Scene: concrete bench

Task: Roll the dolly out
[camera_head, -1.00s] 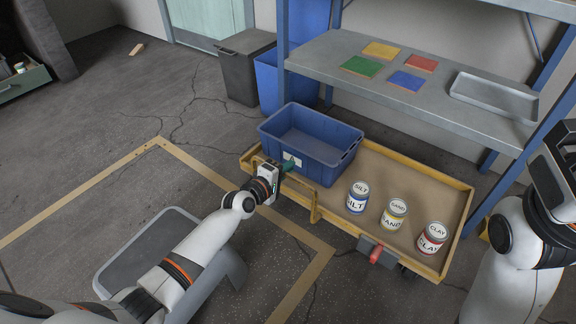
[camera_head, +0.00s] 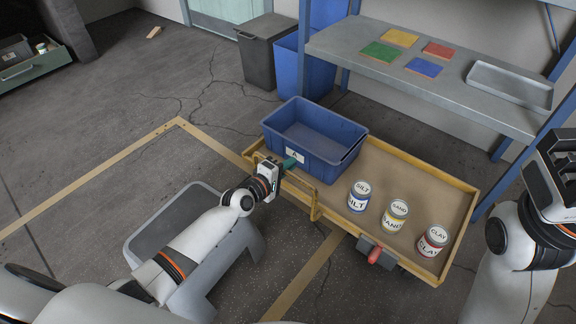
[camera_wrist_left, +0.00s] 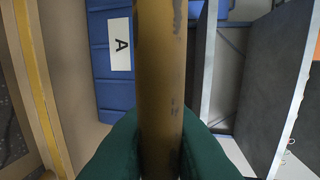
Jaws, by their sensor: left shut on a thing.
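The dolly (camera_head: 415,165) is a low, tan-decked cart with a yellow rim, in front of the shelf in the head view. Its yellow handle bar (camera_head: 314,200) faces me; the bar also crosses the left wrist view (camera_wrist_left: 160,70). My left gripper (camera_head: 284,167) is shut on this bar, its green fingers either side of it. A blue bin (camera_head: 325,159) labelled A stands on the dolly's left end. Cans marked silt (camera_head: 358,204), sand (camera_head: 394,223) and clay (camera_head: 431,248) stand upright on the right. My right gripper (camera_head: 562,170) is away from the dolly; its jaws are unclear.
A grey stool-like thing (camera_head: 158,222) stands close beneath my left arm. A blue-framed shelf (camera_head: 440,90) with coloured tiles rises behind the dolly. Yellow floor tape (camera_head: 90,178) runs past the dolly's front. A red pedal (camera_head: 375,255) juts out. Floor on the left is open.

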